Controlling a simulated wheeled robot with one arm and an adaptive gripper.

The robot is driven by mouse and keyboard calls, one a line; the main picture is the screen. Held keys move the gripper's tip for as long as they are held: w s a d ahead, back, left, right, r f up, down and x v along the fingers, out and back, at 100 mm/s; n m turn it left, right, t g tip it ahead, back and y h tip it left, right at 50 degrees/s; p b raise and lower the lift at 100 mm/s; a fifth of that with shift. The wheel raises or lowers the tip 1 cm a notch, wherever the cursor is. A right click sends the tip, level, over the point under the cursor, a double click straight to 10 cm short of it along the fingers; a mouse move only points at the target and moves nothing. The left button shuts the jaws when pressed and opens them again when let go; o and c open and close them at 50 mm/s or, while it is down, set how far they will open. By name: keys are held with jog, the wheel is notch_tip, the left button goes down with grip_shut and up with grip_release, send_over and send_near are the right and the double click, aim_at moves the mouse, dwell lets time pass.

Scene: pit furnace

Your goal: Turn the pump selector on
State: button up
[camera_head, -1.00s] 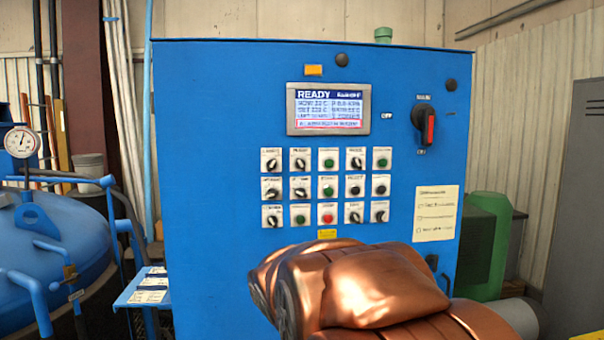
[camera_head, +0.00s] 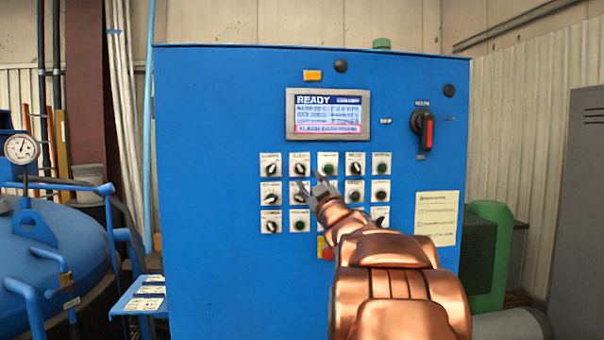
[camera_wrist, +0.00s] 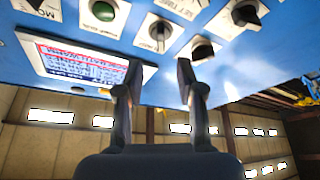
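A blue control cabinet (camera_head: 220,110) faces me with rows of knobs and push buttons. The label of the pump selector is too small to read, so I cannot tell which knob it is. A black selector knob (camera_head: 300,169) sits second from left in the top row; it also shows in the wrist view (camera_wrist: 160,32). My gripper (camera_head: 312,183) is in front of the panel, just below that knob in the picture. In the wrist view my gripper (camera_wrist: 158,68) is open and empty, its fingers apart. My gripper and arm hide some middle and lower controls.
A display (camera_head: 328,114) reading READY is above the knobs. A red-handled rotary switch (camera_head: 424,131) is at right. A paper notice (camera_head: 437,217) is below it. A blue vessel with a gauge (camera_head: 21,148) stands at left, beside a small blue shelf (camera_head: 145,296).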

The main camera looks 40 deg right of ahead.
aim_at(301, 170)
jog(key=shift+p+x, duration=1)
jog(key=shift+x, duration=2.6)
jog(key=shift+f, duration=0.1)
jog(key=shift+c, duration=0.2)
grip_shut()
